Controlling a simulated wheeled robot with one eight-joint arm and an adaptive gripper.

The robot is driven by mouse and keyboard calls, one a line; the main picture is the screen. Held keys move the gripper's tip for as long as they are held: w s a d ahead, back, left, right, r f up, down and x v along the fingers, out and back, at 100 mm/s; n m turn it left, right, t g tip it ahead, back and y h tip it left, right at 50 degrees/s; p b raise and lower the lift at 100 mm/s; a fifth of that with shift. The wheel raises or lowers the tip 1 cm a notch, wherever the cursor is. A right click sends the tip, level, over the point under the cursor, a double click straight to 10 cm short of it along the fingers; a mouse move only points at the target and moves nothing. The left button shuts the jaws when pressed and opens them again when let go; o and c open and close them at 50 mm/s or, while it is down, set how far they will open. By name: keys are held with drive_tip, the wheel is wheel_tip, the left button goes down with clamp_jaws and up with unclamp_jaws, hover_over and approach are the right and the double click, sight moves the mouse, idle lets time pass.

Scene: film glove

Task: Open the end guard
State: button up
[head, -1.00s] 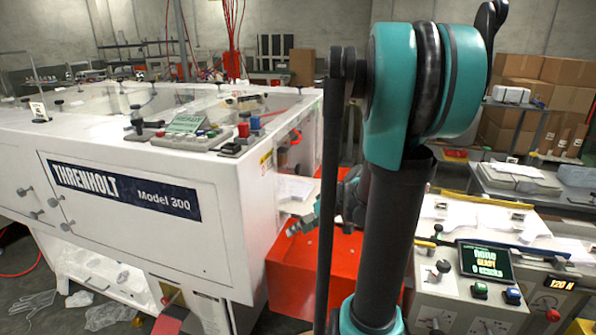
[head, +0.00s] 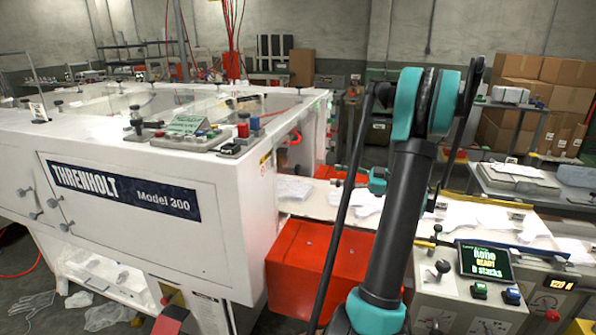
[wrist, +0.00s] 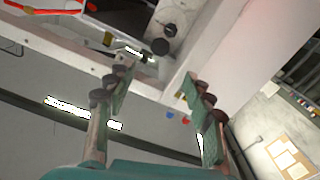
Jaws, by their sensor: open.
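The white Threnholt machine (head: 150,225) fills the left of the head view. At its right end, above the outfeed, is a clear panel (head: 312,130) in a white frame; I cannot tell for sure that this is the end guard. In the wrist view, my gripper (wrist: 157,95) is open, with nothing between its fingers. Beyond the fingertips are a pale machine edge and a dark round knob (wrist: 160,46) on a light bracket. The fingers look apart from the knob. In the head view, my teal wrist (head: 378,180) shows behind my arm; the fingertips are not clear there.
A red box (head: 315,262) stands below the outfeed. White stacks lie on the conveyor table (head: 340,212) running right. A control panel with a green screen (head: 485,262) is at the right. Cardboard boxes (head: 535,80) stand behind. Gloves lie on the floor at left.

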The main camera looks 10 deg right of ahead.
sight(300, 170)
drive_tip(key=x, duration=1.5)
drive_tip(key=shift+c, duration=0.5)
clamp_jaws()
